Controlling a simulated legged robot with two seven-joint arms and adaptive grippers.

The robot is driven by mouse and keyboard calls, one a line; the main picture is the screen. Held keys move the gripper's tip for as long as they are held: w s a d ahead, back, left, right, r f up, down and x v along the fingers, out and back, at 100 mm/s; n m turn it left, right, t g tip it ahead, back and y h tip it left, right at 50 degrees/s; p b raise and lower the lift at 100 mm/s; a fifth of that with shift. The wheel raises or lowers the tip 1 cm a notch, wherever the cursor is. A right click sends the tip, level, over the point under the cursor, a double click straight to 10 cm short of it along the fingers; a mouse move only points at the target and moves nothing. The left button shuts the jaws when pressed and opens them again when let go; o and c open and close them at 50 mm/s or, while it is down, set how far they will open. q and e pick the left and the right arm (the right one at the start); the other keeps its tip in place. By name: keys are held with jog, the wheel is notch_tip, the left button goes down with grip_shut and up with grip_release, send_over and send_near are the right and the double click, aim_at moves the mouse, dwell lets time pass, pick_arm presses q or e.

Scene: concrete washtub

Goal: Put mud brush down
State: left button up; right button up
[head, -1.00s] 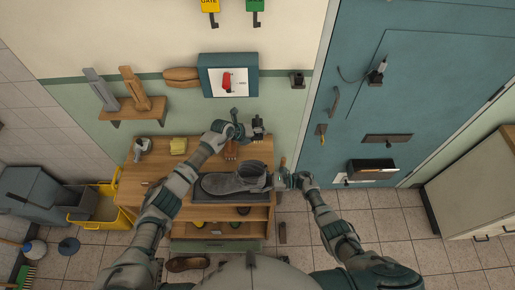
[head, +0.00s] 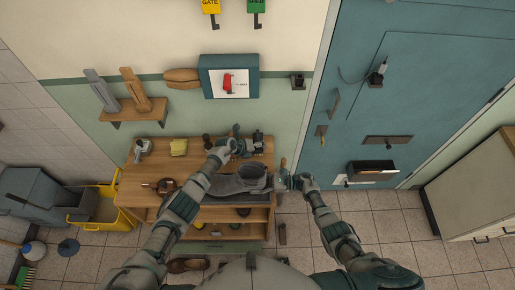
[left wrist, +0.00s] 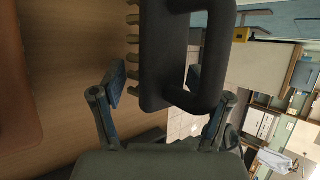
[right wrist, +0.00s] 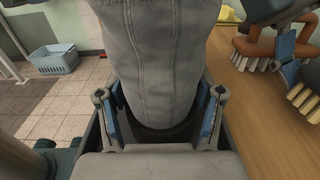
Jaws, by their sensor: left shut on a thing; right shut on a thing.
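The mud brush, a dark block with a loop handle and tan bristles (left wrist: 160,60), is between the fingers of my left gripper (head: 243,147). In the left wrist view its bristles face the wooden bench top (left wrist: 70,80); I cannot tell whether they touch it. In the head view this gripper is at the back right of the bench, and the brush is mostly hidden. My right gripper (right wrist: 160,115) is shut on the shaft of a grey boot (right wrist: 160,50). In the head view the boot (head: 240,184) lies along the bench front, partly behind my left forearm.
A brown round item (head: 165,186), a yellow sponge (head: 179,147) and a small grey item (head: 143,147) stand on the bench's left side. A brown-handled brush (right wrist: 262,45) shows in the right wrist view. The blue door (head: 370,110) is to the right.

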pick_arm(q)
jog(key=shift+f, duration=0.15)
jog(key=shift+c, duration=0.4)
jog(key=o, duration=1.9)
jog(key=shift+c, duration=0.2)
jog(key=shift+s+a+r, duration=0.1)
jog(key=shift+a+r, duration=0.3)
jog(key=shift+r, duration=0.15)
jog(key=v, duration=1.1)
jog(key=shift+s+d, duration=0.1)
jog(key=shift+s, duration=0.05)
